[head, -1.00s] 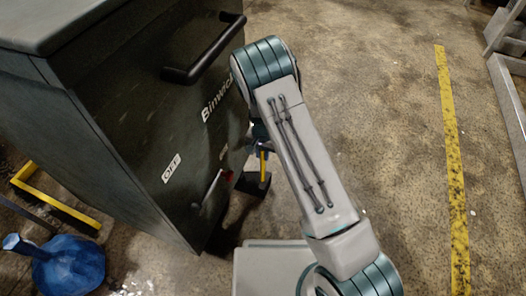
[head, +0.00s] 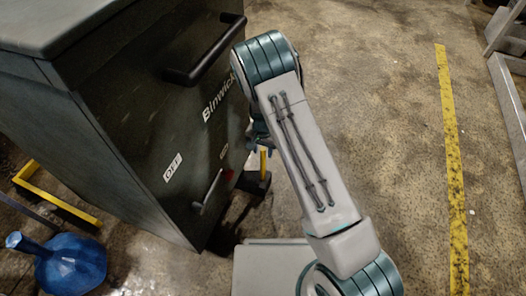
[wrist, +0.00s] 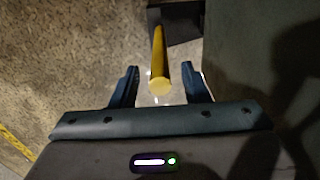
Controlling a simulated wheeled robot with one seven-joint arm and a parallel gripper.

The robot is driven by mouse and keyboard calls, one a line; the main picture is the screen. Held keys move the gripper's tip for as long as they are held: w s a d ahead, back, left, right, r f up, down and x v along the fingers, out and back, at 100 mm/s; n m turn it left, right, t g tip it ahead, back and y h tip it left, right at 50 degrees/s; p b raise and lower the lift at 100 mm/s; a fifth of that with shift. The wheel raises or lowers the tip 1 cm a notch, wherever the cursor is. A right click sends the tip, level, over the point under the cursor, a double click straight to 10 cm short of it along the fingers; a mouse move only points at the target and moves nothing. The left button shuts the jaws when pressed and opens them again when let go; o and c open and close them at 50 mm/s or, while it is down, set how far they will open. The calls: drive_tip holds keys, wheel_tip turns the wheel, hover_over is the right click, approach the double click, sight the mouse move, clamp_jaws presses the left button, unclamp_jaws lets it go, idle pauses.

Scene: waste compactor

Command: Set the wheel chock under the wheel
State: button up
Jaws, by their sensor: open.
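The wheel chock is a black block (head: 258,184) with an upright yellow handle (head: 263,163). It stands on the floor beside the lower right side of the dark compactor. In the wrist view the yellow handle (wrist: 159,75) points up toward the camera, and part of the black block (wrist: 181,24) shows beyond it. My gripper (wrist: 160,72) is open, with one finger on each side of the handle; I cannot tell whether either touches it. In the head view my gripper (head: 259,143) is partly hidden behind my arm. I cannot make out the wheel.
The compactor (head: 130,125) fills the left, with a black bar handle (head: 205,52) and a small lever (head: 207,191) on its face. A blue jug (head: 70,268) and yellow frame (head: 55,200) are at lower left. Floor right of my arm is clear up to a metal frame (head: 508,110).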

wheel_tip(320, 180, up, 10)
drive_tip(key=p, duration=0.3)
drive_tip(key=shift+r, duration=0.2)
drive_tip(key=s+d+r+n, duration=0.1)
drive_tip(key=s+d+r, duration=0.35)
drive_tip(key=r, duration=0.25)
drive_tip(key=s+d+r+n+y, duration=0.1)
drive_tip(key=s+d+r, duration=0.2)
drive_tip(key=s+r, duration=0.4)
drive_tip(key=s+d+r+n, duration=0.1)
drive_tip(key=s+d+r, duration=0.3)
drive_tip(key=r, duration=0.4)
drive_tip(key=s+d+r+n+t+h, duration=0.1)
drive_tip(key=s+d+r, duration=0.2)
drive_tip(key=s, duration=0.6)
drive_tip(key=shift+s+d, duration=0.35)
drive_tip(key=shift+d, duration=0.1)
drive_tip(key=shift+r, duration=0.1)
wheel_tip(320, 180, up, 37)
drive_tip(key=t+p, duration=0.1)
drive_tip(key=p, duration=3.3)
drive_tip(key=shift+d+t, duration=0.15)
drive_tip(key=shift+t, duration=0.25)
